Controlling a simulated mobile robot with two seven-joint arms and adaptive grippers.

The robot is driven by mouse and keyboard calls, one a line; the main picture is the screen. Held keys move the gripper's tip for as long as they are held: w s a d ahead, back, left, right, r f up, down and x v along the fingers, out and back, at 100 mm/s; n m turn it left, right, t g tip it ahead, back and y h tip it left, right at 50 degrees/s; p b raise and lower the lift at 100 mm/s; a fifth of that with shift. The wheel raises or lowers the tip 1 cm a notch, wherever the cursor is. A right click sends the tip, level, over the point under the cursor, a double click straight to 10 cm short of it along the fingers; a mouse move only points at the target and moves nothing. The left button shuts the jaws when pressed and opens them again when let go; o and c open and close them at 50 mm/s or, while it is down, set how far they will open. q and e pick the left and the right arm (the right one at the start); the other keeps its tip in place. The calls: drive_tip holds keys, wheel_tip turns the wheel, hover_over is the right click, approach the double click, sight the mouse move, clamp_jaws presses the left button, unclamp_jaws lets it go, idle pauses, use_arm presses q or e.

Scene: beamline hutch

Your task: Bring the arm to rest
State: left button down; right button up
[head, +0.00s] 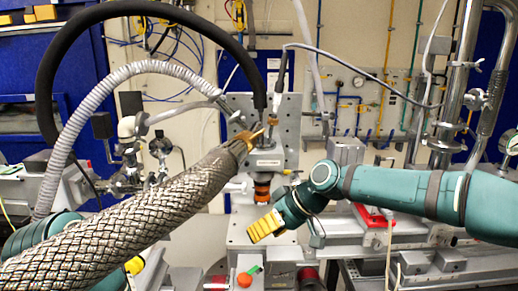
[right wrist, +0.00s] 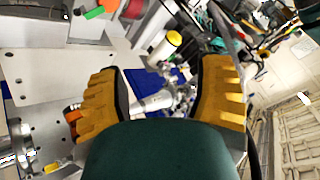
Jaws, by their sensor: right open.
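My right arm (head: 395,190), teal with dark bands, comes in from the right edge in the head view and bends down at its wrist. Its yellow-fingered gripper (head: 267,226) hangs over the grey bench plate, in front of the orange-banded mount. In the right wrist view the two ridged yellow fingers (right wrist: 160,75) stand wide apart with nothing between them. Part of my left arm (head: 45,235) shows at the lower left, mostly behind a braided hose. A small yellow piece (head: 135,265) there may be its gripper; its jaws cannot be made out.
The thick braided metal hose (head: 130,215) crosses the left foreground up to the central instrument (head: 266,160). A black hose (head: 45,90) arches above. A steel pipe (head: 455,80) stands at right.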

drive_tip(key=s+f+m+h+b, duration=0.1)
drive_tip(key=s+f+m+b, duration=0.15)
drive_tip(key=f, duration=0.95)
drive_tip(key=s+f+m+b, duration=0.1)
drive_tip(key=f+m, duration=0.2)
drive_tip(key=f, duration=1)
drive_tip(key=s+d+f+m+h+b, duration=0.1)
drive_tip(key=s+d+f, duration=0.3)
drive_tip(key=s+f, duration=0.4)
drive_tip(key=s+d+f+m+h+b, duration=0.2)
drive_tip(key=s+d+f+m, duration=0.2)
drive_tip(key=s+f, duration=0.4)
wheel_tip(320, 180, down, 4)
drive_tip(key=shift+d, duration=0.3)
